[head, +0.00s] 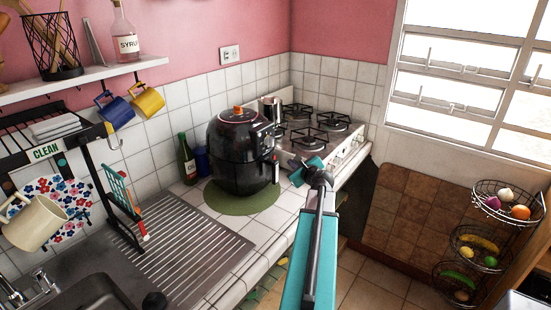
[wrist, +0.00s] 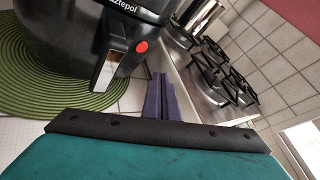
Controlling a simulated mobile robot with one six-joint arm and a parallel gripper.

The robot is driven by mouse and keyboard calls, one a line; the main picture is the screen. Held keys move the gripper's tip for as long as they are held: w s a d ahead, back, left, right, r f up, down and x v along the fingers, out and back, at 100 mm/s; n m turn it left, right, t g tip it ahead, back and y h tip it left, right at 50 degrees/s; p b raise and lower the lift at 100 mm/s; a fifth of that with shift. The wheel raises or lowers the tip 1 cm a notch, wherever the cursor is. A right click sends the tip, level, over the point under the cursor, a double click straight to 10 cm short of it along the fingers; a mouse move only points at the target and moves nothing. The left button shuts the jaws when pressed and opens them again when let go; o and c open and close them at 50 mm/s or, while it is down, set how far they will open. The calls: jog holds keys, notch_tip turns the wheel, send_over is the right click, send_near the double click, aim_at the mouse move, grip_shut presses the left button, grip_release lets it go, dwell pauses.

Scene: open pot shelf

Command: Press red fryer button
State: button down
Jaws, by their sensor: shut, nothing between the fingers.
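The black air fryer (head: 238,165) stands on a round green mat (head: 222,200) on the tiled counter. In the wrist view the fryer (wrist: 70,40) fills the upper left. Its round red button (wrist: 141,46) shows there on the front, just right of the top of the handle (wrist: 106,70). My gripper (wrist: 162,88) is shut and empty, its dark purple fingers below and slightly right of the button in the picture, with a visible gap. In the head view my teal wrist is right of the fryer's front; the fingertips are hard to make out there.
A white gas stove (head: 320,130) with several burners and a metal pot (head: 268,108) is behind the fryer. A green bottle (head: 187,160) and blue cup (head: 202,161) stand left of it. The sink and drainer (head: 185,240) are nearer, with a mug rack at left.

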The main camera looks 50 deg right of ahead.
jog(key=shift+w+a+p, duration=0.15)
jog(key=shift+w+p, duration=0.1)
jog(key=shift+w, duration=0.75)
jog(key=shift+w+a+p, duration=0.15)
jog(key=shift+w+p, duration=0.1)
jog(key=shift+w, duration=0.75)
jog(key=shift+w, duration=0.1)
dwell(0.6)
jog(key=shift+w, duration=0.3)
jog(key=shift+w+a+p, duration=0.15)
jog(key=shift+w+p, duration=0.2)
jog(key=shift+w, duration=0.15)
dwell(1.2)
jog(key=shift+s, duration=1)
jog(key=shift+s+d+b, duration=0.25)
jog(key=shift+s+b, duration=0.15)
jog(key=shift+s, duration=0.8)
jog(key=shift+s+d+b, duration=0.25)
jog(key=shift+s+b, duration=0.15)
jog(key=shift+s, duration=0.75)
